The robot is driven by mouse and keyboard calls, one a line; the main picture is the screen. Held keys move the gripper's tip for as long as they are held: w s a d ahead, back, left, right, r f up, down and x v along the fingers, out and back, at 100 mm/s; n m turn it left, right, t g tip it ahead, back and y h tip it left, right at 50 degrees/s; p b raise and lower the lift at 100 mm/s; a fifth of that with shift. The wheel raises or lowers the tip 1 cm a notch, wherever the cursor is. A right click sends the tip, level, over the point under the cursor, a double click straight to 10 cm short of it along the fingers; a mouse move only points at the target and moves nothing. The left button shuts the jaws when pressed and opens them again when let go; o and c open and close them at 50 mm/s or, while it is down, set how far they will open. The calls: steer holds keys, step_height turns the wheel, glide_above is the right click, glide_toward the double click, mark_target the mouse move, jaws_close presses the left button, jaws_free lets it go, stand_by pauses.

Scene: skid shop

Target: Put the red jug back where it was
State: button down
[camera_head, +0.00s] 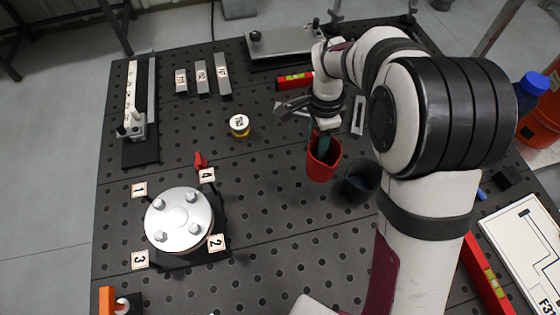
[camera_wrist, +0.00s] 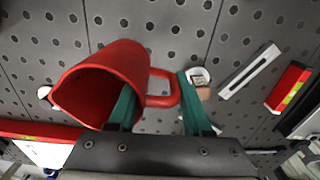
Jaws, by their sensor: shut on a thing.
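The red jug (camera_head: 322,165) is near the middle of the perforated table, with its open mouth upward in the head view. In the wrist view the jug (camera_wrist: 110,75) fills the left of centre, and its handle (camera_wrist: 165,101) lies between my green fingers. My gripper (camera_head: 322,138) is shut on the jug at its handle side; in the wrist view my gripper's fingertips (camera_wrist: 158,88) sit either side of the handle. Whether the jug's base touches the table cannot be told.
A dark cup (camera_head: 360,181) stands close right of the jug. A round bolted flange (camera_head: 179,220) with numbered tags lies left. A yellow-based roll (camera_head: 239,126), small labelled blocks (camera_head: 201,80) and a red level (camera_head: 295,81) are farther back. The table between flange and jug is clear.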

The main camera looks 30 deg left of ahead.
steer(key=a+f, duration=0.1)
steer(key=a, duration=0.1)
steer(key=s+a+f, duration=0.1)
steer(key=a+f, duration=0.1)
steer(key=a, duration=0.1)
steer(key=s+a+f, duration=0.1)
steer(key=a+f, duration=0.1)
steer(key=a, duration=0.1)
steer(key=shift+a, duration=0.15)
steer(key=shift+a+f, duration=0.2)
steer(key=shift+f, duration=2)
steer(key=shift+c, duration=1.6)
jaws_free()
steer(key=shift+f, duration=0.1)
